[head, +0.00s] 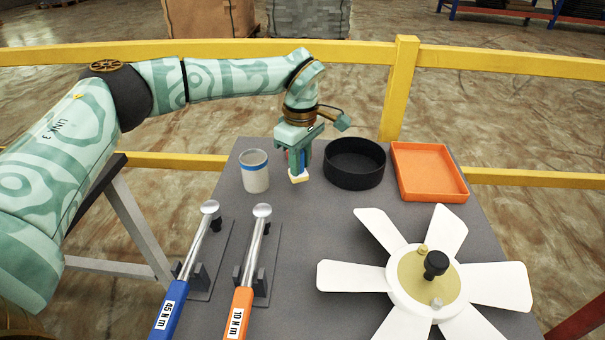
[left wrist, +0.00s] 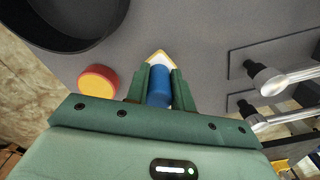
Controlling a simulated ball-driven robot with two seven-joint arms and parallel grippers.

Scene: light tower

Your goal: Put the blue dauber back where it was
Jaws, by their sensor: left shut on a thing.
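My left gripper (head: 299,163) points down over the grey table, between a pale cup with a blue band (head: 255,180) and a round black tray (head: 355,180). It is shut on the blue dauber (left wrist: 158,88), whose blue body sits between the fingers in the left wrist view. The dauber's pale, yellow-edged tip (head: 298,178) sticks out below the fingers. I cannot tell whether the tip touches the table. A red round piece with an orange top (left wrist: 97,82) stands beside the gripper in the left wrist view. In the head view it is mostly hidden. My right gripper is not in view.
An orange square tray (head: 430,150) is at the table's right. A white-bladed fan (head: 402,275) lies at the front right. Blue-handled (head: 171,308) and orange-handled (head: 240,310) torque wrenches rest on holders at the front left. A yellow railing (head: 400,90) runs behind the table.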

